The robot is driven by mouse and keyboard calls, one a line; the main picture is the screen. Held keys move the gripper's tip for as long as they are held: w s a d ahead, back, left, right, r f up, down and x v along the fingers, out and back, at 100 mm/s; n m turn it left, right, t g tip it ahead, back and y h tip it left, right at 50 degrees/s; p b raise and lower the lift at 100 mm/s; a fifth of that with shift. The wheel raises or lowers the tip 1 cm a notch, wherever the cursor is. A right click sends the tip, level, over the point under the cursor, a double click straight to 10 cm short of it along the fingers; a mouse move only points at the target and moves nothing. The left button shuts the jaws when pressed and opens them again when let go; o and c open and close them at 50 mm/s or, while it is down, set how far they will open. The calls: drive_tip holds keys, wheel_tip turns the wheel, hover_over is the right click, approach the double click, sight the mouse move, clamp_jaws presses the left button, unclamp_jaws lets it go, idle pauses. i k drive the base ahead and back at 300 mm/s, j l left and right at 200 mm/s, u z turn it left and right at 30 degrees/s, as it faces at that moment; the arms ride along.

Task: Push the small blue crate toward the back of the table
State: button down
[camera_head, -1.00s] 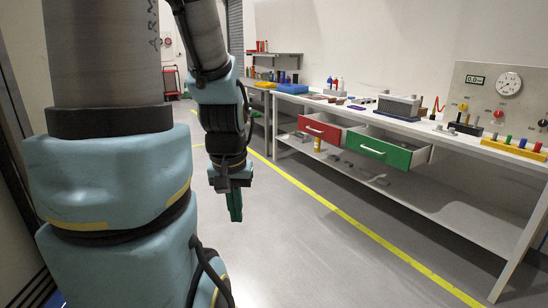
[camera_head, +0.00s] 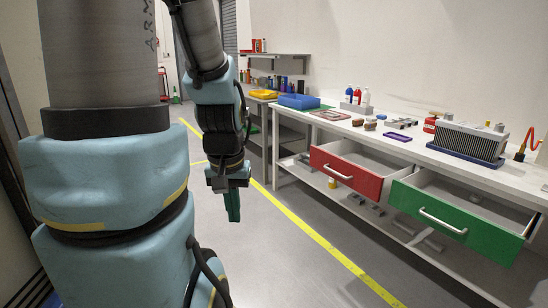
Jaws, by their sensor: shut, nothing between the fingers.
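A blue crate (camera_head: 299,102), low and open-topped, sits at the far left end of the long white table (camera_head: 384,143). My gripper (camera_head: 233,206) has green fingers, hangs pointing down over the floor to the left of the table, and is shut and empty. It is well apart from the crate and lower in the picture. The crate's far side and underside are hidden.
A red drawer (camera_head: 345,173) and a green drawer (camera_head: 456,219) stand open into the aisle. A red-rimmed tray (camera_head: 328,114), bottles (camera_head: 357,97) and a finned block (camera_head: 467,140) are on the table. A yellow tray (camera_head: 264,94) is on a farther bench. The aisle floor is clear.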

sight(292, 100)
drive_tip(key=i, duration=4.65)
drive_tip(key=i+j+z, duration=0.1)
drive_tip(key=i+z, duration=0.15)
drive_tip(key=i, duration=0.25)
drive_tip(key=i+j+z, duration=0.15)
drive_tip(key=i+z, duration=0.15)
drive_tip(key=i, duration=0.25)
